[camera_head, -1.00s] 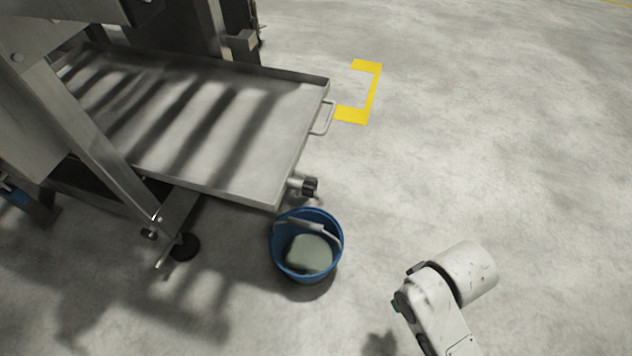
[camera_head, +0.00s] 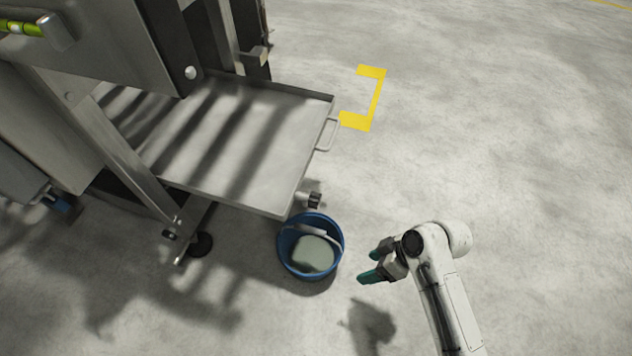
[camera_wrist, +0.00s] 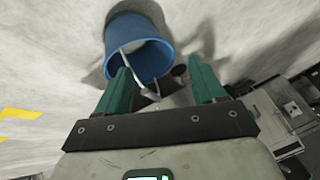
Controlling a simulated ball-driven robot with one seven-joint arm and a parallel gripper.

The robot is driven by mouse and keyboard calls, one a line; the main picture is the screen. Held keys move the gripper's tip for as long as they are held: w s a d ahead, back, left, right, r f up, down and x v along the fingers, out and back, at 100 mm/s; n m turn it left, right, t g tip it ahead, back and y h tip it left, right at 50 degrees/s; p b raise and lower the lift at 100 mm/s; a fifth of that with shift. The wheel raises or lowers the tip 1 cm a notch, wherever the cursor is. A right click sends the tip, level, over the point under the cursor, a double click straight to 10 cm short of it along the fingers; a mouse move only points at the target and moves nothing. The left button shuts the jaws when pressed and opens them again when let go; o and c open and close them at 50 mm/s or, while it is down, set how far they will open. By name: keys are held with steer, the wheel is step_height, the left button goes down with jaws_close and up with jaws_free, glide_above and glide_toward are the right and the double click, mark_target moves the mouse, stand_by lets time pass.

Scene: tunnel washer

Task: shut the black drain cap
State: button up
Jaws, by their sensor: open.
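The black drain cap (camera_head: 314,200) is on a short metal spout at the near right corner of the steel tray (camera_head: 265,170), just above the blue bucket. I cannot tell from its look how far it is turned. My gripper (camera_head: 365,264) is to the right of the bucket, below and right of the cap and apart from both. Its teal fingers are spread with nothing between them. In the wrist view the open fingers (camera_wrist: 162,88) point toward the bucket. I cannot clearly make out the cap in the wrist view.
The blue bucket (camera_head: 283,258) stands on the floor under the tray corner, with a pale grey-green content and its handle across it. A metal loop handle (camera_head: 328,134) sticks out from the tray's right edge. A yellow floor mark (camera_head: 357,121) lies beyond. The floor at right is clear.

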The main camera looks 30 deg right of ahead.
steer(key=w+r+n+t+y+p, duration=0.2)
steer(key=w+r+p, duration=0.2)
steer(key=w+r, duration=0.15)
steer(key=n+t+y+p, duration=0.1)
steer(key=t+y+p, duration=0.1)
steer(key=t+p, duration=0.25)
glide_toward(320, 199)
steer(key=b+x, duration=0.2)
steer(key=x, duration=0.9)
steer(key=shift+a+f, duration=0.1)
steer(key=shift+f, duration=0.1)
steer(key=c, duration=1)
steer(key=shift+o, duration=0.2)
